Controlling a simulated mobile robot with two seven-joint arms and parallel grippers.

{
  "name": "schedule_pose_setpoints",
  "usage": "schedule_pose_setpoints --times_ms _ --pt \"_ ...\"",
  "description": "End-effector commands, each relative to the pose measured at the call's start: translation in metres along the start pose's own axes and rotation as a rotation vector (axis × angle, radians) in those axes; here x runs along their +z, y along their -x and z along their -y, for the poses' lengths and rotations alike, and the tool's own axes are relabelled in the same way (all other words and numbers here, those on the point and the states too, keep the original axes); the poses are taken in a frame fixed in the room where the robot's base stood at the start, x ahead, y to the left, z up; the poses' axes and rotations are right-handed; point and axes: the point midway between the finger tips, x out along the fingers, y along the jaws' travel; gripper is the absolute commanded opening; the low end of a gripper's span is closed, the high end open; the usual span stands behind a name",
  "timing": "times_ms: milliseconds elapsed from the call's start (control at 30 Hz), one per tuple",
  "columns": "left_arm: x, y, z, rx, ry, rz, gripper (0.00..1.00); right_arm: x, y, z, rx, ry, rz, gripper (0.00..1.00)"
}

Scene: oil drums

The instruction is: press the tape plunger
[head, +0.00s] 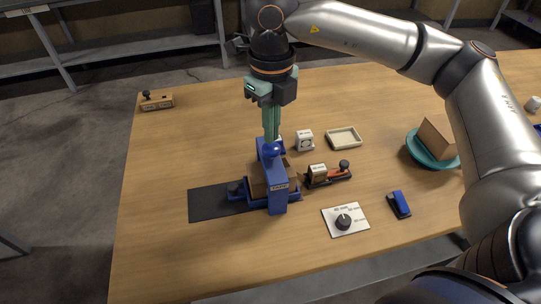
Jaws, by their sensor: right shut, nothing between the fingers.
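The tape plunger is a round blue knob (271,149) on top of a blue press frame (273,185) near the middle of the wooden table. A brown box (257,182) sits inside the frame. My right gripper (271,139) is shut and points straight down, with its fingertips at or just above the knob. I cannot tell whether they touch it. Nothing shows between the fingers. My left gripper is not in view.
A black mat (208,202) lies left of the press. To the right are a small white box (305,140), a shallow tray (343,138), a dial plate (345,219), a blue stapler-like item (399,204) and a teal dish (428,153). The table's left is mostly clear.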

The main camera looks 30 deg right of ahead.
Motion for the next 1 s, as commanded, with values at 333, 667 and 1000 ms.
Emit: schedule_pose_setpoints --times_ms 333,667,1000 --pt "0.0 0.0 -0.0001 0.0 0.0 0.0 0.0 0.0 0.0 0.0001 0.0 0.0 0.0 0.0" --pt "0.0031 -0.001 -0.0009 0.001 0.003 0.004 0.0 0.0 -0.0021 0.0 0.0 0.0 0.0 0.0" --pt "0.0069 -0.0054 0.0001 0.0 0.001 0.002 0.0 -0.0001 -0.0092 0.0 0.0 0.0 0.0 0.0"
